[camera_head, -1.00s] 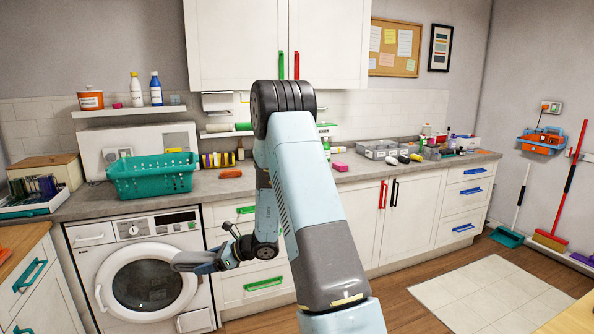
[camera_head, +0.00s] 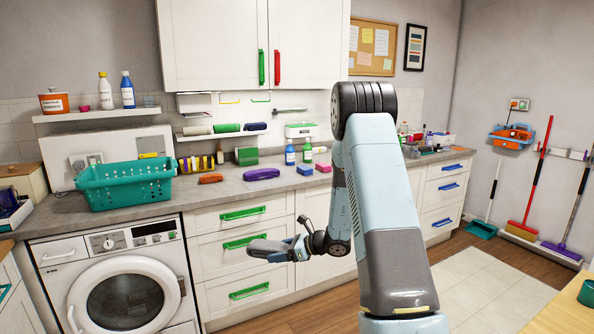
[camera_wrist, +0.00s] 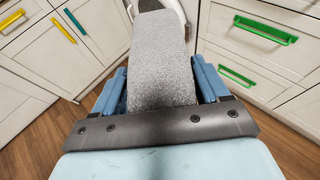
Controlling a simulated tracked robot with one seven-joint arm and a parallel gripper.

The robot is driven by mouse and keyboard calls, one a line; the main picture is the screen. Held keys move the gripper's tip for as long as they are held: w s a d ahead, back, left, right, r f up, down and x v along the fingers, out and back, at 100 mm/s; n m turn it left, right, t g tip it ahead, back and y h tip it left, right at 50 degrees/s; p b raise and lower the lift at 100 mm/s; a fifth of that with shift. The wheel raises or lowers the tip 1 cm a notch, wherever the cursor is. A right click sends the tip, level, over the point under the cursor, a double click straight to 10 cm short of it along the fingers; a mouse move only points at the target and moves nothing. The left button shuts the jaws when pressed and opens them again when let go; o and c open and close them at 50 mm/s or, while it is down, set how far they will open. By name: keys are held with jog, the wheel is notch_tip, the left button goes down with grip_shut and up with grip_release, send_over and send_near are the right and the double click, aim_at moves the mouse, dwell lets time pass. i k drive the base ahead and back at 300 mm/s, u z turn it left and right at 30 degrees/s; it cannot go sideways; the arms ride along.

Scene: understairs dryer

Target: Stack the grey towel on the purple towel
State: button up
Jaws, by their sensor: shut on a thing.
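My gripper (camera_head: 290,248) is shut on the grey towel (camera_head: 266,247). The towel sticks out to the left of the jaws, in the air in front of the white drawers and below the counter top. In the wrist view the grey towel (camera_wrist: 162,60) is a long folded strip between the two blue fingers. A purple folded thing, which looks like the purple towel (camera_head: 262,174), lies on the counter above the drawers. It is apart from my gripper, higher and farther back. The wrist view does not show it.
A teal basket (camera_head: 124,186) stands on the counter over the washing machine (camera_head: 117,282). An orange-red item (camera_head: 211,178) lies left of the purple one. A green sponge-like block (camera_head: 246,156) and blue bottles (camera_head: 290,152) stand behind. Bare counter (camera_head: 225,190) shows in front.

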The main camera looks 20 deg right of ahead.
aim_at(262, 170)
jog(key=z, duration=0.3)
jog(key=i, duration=1)
